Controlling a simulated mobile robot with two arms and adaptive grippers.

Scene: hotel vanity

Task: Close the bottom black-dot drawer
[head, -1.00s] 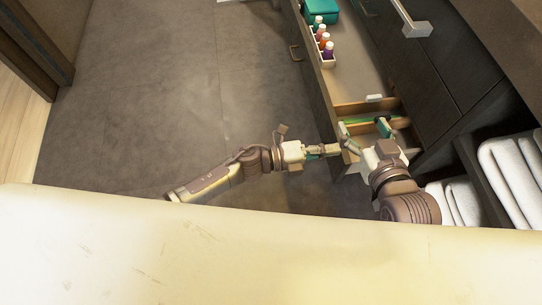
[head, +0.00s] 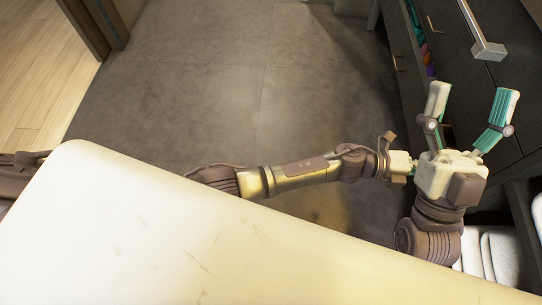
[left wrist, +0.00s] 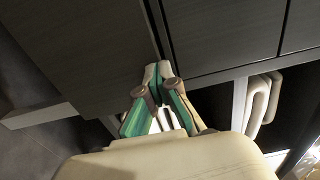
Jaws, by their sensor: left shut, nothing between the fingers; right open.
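The bottom drawer (head: 397,80) is partly open at the right of the head view. Its front has a small handle (head: 399,63), and a narrow gap shows its coloured contents. No black dot can be made out. My left gripper's hand (head: 399,164) is low beside the cabinet, its fingers hidden behind my right gripper. In the left wrist view, my left gripper (left wrist: 158,70) is shut and empty, its tips at the seam between dark panels; whether they touch cannot be told. My right gripper (head: 473,95) is open and empty in front of the cabinet.
A large metal handle (head: 488,49) sticks out from an upper drawer near my right gripper. White towels (head: 494,257) lie on the open shelf at lower right. A pale counter (head: 150,230) fills the foreground. The grey floor (head: 230,90) is clear.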

